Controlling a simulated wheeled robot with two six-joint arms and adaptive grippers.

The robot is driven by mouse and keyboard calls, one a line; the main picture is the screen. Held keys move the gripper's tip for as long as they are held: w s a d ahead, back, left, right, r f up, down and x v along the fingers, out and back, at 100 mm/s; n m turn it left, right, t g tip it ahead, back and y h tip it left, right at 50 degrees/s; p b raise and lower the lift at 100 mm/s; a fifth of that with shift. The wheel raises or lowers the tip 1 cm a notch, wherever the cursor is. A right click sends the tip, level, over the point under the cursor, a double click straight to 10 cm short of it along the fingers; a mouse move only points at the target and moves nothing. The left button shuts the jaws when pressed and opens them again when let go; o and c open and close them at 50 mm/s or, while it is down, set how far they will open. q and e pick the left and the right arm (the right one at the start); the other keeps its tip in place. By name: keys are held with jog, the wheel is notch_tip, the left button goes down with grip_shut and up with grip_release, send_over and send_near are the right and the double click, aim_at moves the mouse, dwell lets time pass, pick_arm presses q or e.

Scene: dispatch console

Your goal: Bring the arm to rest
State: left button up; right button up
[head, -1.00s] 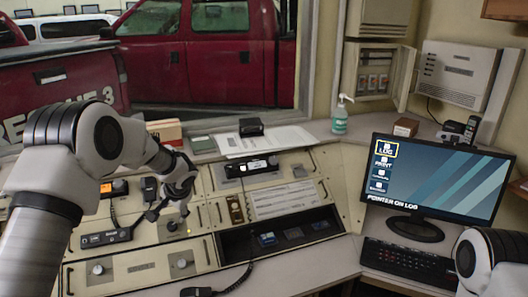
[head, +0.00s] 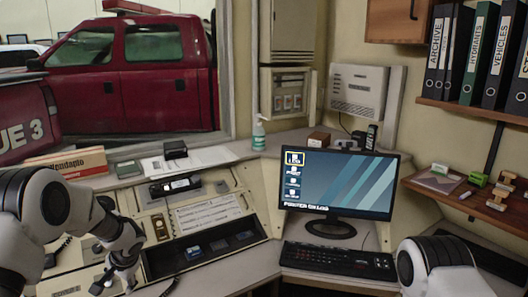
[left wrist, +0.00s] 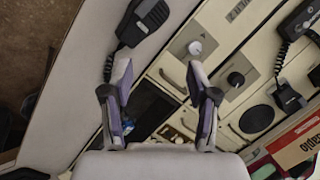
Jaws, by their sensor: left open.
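My left arm reaches in from the left in the head view, with its white and dark joints over the left part of the console (head: 195,214). My left gripper (head: 114,282) is near the bottom left, above the console's front. In the left wrist view the two fingers of the left gripper (left wrist: 158,82) are spread apart with nothing held between them. Below them are the beige panels with knobs (left wrist: 236,79) and a black handset (left wrist: 143,20). Part of my right arm shows at the bottom right of the head view; its gripper is out of frame.
A monitor (head: 337,181) and a black keyboard (head: 338,261) are on the desk at the right. A sanitizer bottle (head: 258,134) stands behind. A wall shelf (head: 470,110) holds several binders, with stamps on the wooden surface (head: 425,184) beneath. A red truck shows beyond the window.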

pick_arm(q)
jog(key=s+d+f+g+h, duration=0.15)
jog(key=s+d+f, duration=0.25)
jog(key=s+f, duration=0.6)
jog(key=s+d+f+g+h, duration=0.1)
jog(key=s+d+f+g, duration=0.3)
jog(key=s+f, duration=0.6)
jog(key=s+d+n+t+h, duration=0.1)
jog(key=s+d+n, duration=0.1)
jog(key=s, duration=0.8)
jog(key=s+d+n+t+h, duration=0.1)
jog(key=s+d, duration=0.3)
jog(key=s, duration=0.6)
jog(key=shift+r+n+t, duration=0.4)
jog(key=shift+n+t, duration=0.1)
jog(key=shift+t, duration=0.05)
jog(key=shift+d, duration=0.1)
